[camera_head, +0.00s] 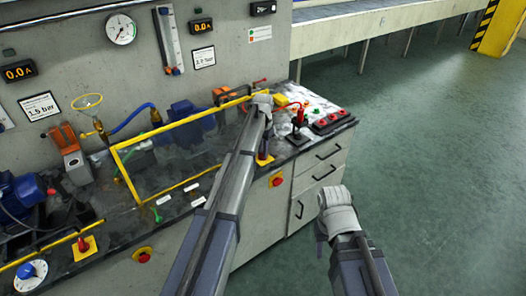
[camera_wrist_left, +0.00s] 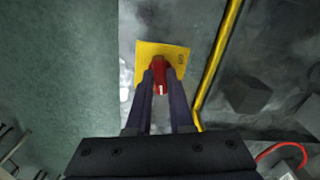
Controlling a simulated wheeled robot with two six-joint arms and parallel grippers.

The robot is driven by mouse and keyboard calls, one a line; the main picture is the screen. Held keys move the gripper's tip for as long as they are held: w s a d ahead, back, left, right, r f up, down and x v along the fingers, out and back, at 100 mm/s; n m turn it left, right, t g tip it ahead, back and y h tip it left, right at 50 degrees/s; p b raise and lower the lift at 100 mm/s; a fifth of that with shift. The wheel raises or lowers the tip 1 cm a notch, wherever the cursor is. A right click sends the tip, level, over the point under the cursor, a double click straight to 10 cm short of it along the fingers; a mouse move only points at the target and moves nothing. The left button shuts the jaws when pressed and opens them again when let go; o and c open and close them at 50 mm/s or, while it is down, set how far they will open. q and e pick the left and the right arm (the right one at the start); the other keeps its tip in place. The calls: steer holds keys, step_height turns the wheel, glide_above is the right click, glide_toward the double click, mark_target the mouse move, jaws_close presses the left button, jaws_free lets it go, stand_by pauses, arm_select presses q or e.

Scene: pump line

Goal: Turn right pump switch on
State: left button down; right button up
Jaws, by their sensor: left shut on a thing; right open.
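The right pump switch is a red handle with a white mark (camera_wrist_left: 159,84) on a square yellow plate (camera_wrist_left: 177,53). In the head view, part of the plate (camera_head: 264,161) shows at the worktop's front edge, beside my left arm. My left gripper (camera_wrist_left: 160,82) is shut on the red handle, with one dark finger on each side. In the head view my left arm partly hides this gripper (camera_head: 265,150). My right gripper (camera_head: 337,208) is open and empty, out over the floor in front of the drawers; its fingertips are not clearly visible.
Another red switch on a yellow plate (camera_head: 84,246) is at the left. A yellow rail (camera_head: 128,178) runs beside the held switch. Red emergency buttons (camera_head: 276,180) are on the front panel. A control box (camera_head: 328,122) stands at the right end. The green floor at right is clear.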

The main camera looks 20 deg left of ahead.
arm_select(q)
steer(key=shift+m, duration=1.5)
steer(key=c, duration=0.8)
jaws_free()
steer(key=shift+r, duration=0.1)
step_height(320, 180, up, 8)
steer(key=p, duration=0.8)
steer(key=shift+f, duration=0.2)
